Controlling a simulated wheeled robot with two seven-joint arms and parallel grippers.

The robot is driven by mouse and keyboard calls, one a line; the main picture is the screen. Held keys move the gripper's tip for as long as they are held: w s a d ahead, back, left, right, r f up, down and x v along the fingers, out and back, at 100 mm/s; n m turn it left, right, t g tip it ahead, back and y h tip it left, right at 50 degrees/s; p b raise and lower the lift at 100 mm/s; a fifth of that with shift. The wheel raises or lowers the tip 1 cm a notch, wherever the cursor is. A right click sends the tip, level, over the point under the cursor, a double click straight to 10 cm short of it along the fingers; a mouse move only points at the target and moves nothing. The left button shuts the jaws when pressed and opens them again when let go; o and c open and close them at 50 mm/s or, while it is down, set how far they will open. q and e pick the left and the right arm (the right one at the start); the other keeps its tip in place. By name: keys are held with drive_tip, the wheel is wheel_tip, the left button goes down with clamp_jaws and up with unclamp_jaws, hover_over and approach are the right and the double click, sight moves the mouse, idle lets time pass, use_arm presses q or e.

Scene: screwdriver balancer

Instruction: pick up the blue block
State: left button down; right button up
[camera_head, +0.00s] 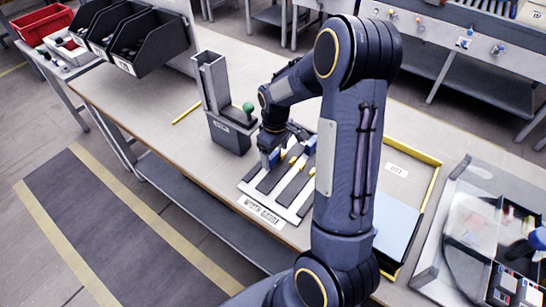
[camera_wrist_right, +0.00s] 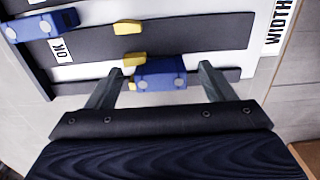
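A blue block (camera_wrist_right: 160,73) with pale round spots lies on the edge of the width gauge board in the right wrist view. My right gripper (camera_wrist_right: 158,84) is open, with one finger on each side of this block and a gap visible at both sides. A second blue block (camera_wrist_right: 40,25) lies at the upper left of that view. In the head view my right gripper (camera_head: 272,150) is low over the left part of the gauge board (camera_head: 262,212), and its fingertips are hard to make out. My left gripper is not in view.
Yellow pieces (camera_wrist_right: 128,27) sit on the board's dark strips. A dark grey holder with a green knob (camera_head: 248,107) stands just behind the gripper. A yellow-edged tray (camera_head: 432,160) lies right of my arm. Black bins (camera_head: 150,45) stand at the back left. The table's front left is clear.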

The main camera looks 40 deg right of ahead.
drive_tip(key=c, duration=1)
drive_tip(key=shift+r, duration=0.15)
